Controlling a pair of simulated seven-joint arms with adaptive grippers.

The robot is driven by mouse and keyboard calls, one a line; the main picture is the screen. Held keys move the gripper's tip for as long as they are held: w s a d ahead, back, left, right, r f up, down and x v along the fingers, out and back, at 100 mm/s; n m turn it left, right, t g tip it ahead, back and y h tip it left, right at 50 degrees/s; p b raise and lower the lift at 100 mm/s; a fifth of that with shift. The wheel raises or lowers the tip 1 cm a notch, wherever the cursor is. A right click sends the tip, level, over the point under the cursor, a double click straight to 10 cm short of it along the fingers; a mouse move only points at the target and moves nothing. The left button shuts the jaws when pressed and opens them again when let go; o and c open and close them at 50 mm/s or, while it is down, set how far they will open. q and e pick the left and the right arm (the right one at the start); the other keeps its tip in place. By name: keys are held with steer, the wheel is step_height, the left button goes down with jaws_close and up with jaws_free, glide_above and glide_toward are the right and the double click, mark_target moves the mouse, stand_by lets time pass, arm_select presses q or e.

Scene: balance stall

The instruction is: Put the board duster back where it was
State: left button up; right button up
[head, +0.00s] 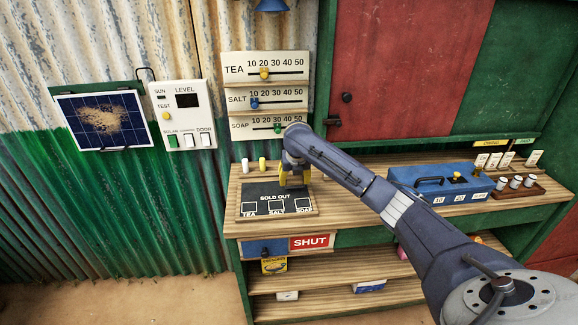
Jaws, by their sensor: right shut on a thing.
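My right gripper (294,179) has yellow fingers and points down at the back right part of the dark SOLD OUT board (263,191) on the wooden counter. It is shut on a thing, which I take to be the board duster. The fingers and wrist hide nearly all of it, so its shape and whether it touches the board cannot be told. The board has boxes marked TEA, SALT and SOAP. A white stick (245,165) and a yellow stick (262,164) stand behind the board. My left gripper is not in view.
A blue box (428,182) and a tray of small jars (517,188) stand on the counter's right. My right arm crosses the counter. Slider panels (265,68) hang on the wall behind. A SHUT sign (311,242) is below the counter's front edge.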

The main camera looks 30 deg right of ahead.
steer(key=w+d, duration=0.2)
steer(key=w, duration=0.2)
steer(key=w+d, duration=0.2)
steer(key=w, duration=0.2)
steer(key=w+d, duration=0.2)
steer(key=w, duration=0.3)
steer(key=shift+w, duration=0.1)
steer(key=shift+w+d, duration=0.15)
steer(key=shift+f, duration=1.75)
steer(key=shift+f, duration=0.2)
steer(key=o, duration=1.2)
steer(key=shift+r, duration=0.15)
